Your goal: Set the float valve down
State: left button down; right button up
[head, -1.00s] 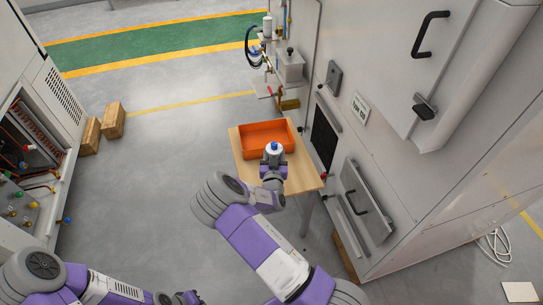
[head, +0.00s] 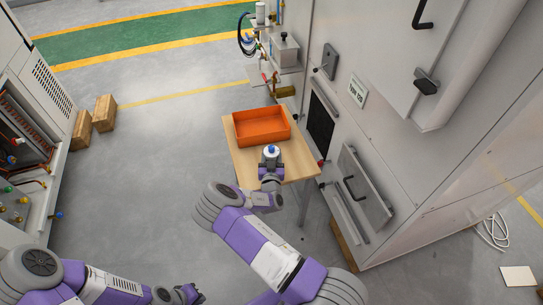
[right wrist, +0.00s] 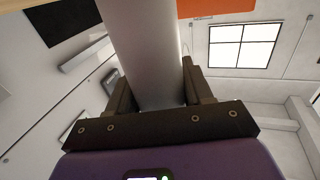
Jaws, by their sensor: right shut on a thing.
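The float valve (head: 271,151) is a pale grey cylinder with a blue top in the head view. It stands roughly upright just on the near side of the orange crate, over the small wooden table (head: 245,168). My right gripper (head: 270,161) is shut on it. In the right wrist view the grey body of the float valve (right wrist: 144,50) fills the space between the dark fingers of the gripper (right wrist: 152,95). I cannot tell whether its base touches the table. My left gripper (head: 188,294) is low in the head view, away from the table; its jaws are too small to read.
The orange crate (head: 262,138) sits on the back of the table and looks empty. A large grey cabinet (head: 400,170) stands close along the table's right side. Wooden blocks (head: 104,112) lie on the floor at left. Bare tabletop shows around the valve.

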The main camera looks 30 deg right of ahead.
jog(key=o, duration=0.7)
jog(key=shift+f, duration=0.2)
jog(key=o, duration=0.5)
jog(key=shift+c, duration=0.2)
jog(key=shift+r, duration=0.2)
